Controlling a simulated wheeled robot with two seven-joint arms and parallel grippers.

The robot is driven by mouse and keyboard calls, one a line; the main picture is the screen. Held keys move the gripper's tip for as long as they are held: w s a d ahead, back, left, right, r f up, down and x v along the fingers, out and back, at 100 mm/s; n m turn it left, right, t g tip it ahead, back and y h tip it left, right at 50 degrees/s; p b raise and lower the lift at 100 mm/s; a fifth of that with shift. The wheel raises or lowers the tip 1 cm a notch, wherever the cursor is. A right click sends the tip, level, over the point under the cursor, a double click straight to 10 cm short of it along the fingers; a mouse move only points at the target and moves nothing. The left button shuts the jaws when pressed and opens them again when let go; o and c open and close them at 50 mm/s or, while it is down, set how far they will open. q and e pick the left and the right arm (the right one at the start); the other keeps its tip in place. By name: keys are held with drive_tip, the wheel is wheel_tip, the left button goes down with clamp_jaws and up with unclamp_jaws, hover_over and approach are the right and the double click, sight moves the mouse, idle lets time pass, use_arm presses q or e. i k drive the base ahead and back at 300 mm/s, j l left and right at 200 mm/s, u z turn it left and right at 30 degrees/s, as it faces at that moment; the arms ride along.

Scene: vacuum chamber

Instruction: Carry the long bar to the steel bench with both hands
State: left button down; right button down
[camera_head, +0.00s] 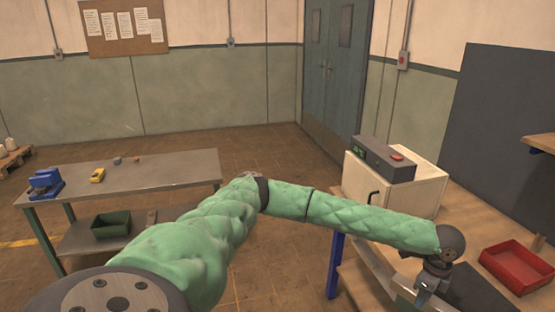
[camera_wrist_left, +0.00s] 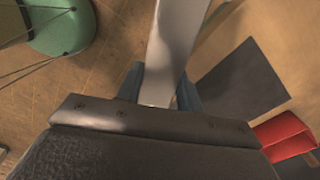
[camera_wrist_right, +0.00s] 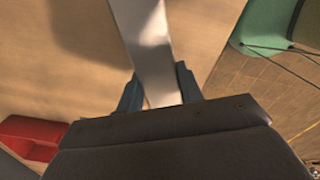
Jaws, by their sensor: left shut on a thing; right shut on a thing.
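The long bar (camera_head: 378,268) is a pale, flat metal bar. It shows at the lower right of the head view, over the wooden table. My left gripper (camera_head: 424,293) is shut on it; in the left wrist view the bar (camera_wrist_left: 178,45) runs away from between the fingers (camera_wrist_left: 158,95). In the right wrist view my right gripper (camera_wrist_right: 160,92) is also shut on the bar (camera_wrist_right: 150,50). The right gripper is not visible in the head view. The steel bench (camera_head: 160,174) stands at the left, away from both grippers.
The bench bears a blue device (camera_head: 45,183), a yellow item (camera_head: 97,175) and small pieces; a green bin (camera_head: 111,224) is on its lower shelf. A white box device (camera_head: 418,195) and a red bin (camera_head: 518,266) stand on the wooden table. Floor between is open.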

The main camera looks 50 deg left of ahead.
sight(150, 171)
drive_tip(key=u, duration=2.25)
drive_tip(key=i+u, duration=0.4)
drive_tip(key=i, duration=0.25)
drive_tip(key=i+l, duration=0.15)
drive_tip(key=i, duration=0.6)
drive_tip(key=i+l, duration=0.15)
drive_tip(key=i, duration=0.6)
drive_tip(key=i+l, duration=0.15)
drive_tip(key=i, duration=0.6)
drive_tip(key=i+l, duration=0.15)
drive_tip(key=i, duration=0.6)
